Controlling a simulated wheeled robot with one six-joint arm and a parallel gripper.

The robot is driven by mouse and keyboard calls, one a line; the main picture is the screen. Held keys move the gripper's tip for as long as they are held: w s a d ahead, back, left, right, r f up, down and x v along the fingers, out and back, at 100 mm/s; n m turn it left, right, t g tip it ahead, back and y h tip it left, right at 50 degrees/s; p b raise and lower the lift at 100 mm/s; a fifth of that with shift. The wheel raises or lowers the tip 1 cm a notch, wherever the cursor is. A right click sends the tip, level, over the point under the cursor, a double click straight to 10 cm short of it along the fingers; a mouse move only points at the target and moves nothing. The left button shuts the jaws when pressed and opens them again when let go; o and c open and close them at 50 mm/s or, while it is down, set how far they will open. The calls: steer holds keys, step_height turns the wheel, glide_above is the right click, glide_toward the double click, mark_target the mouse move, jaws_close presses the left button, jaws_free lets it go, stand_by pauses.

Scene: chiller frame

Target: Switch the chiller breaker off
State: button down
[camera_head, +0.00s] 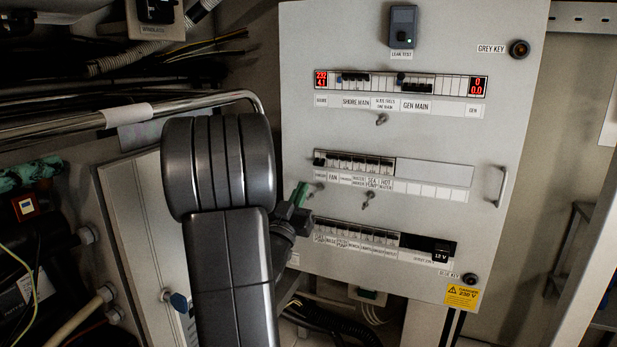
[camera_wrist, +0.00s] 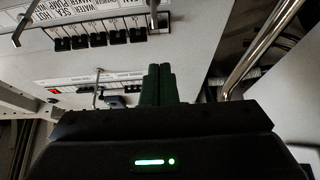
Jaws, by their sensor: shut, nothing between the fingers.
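My gripper (camera_head: 303,192) has green fingers and is shut and empty at the left edge of the panel, just below the left end of the middle breaker row (camera_head: 355,163). The wrist view also shows the closed fingers (camera_wrist: 157,85), with that row (camera_wrist: 100,38) above them in the upside-down picture. The row's leftmost breaker (camera_head: 319,159) stands at its end. Its label is too small to read, and I cannot tell for sure which breaker is the chiller's. The fingers look apart from the breakers. A lower breaker row (camera_head: 355,234) sits beneath, its left end near my wrist.
The white panel (camera_head: 430,130) carries an upper breaker row (camera_head: 400,84) with red displays. Small metal latches (camera_head: 369,197) stick out between rows, and a handle (camera_head: 502,187) is at the right. A metal rail (camera_head: 190,104) and cables lie left.

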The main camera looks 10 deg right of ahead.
steer(key=v, duration=0.3)
steer(key=shift+s+a+f, duration=0.1)
steer(key=shift+s, duration=0.15)
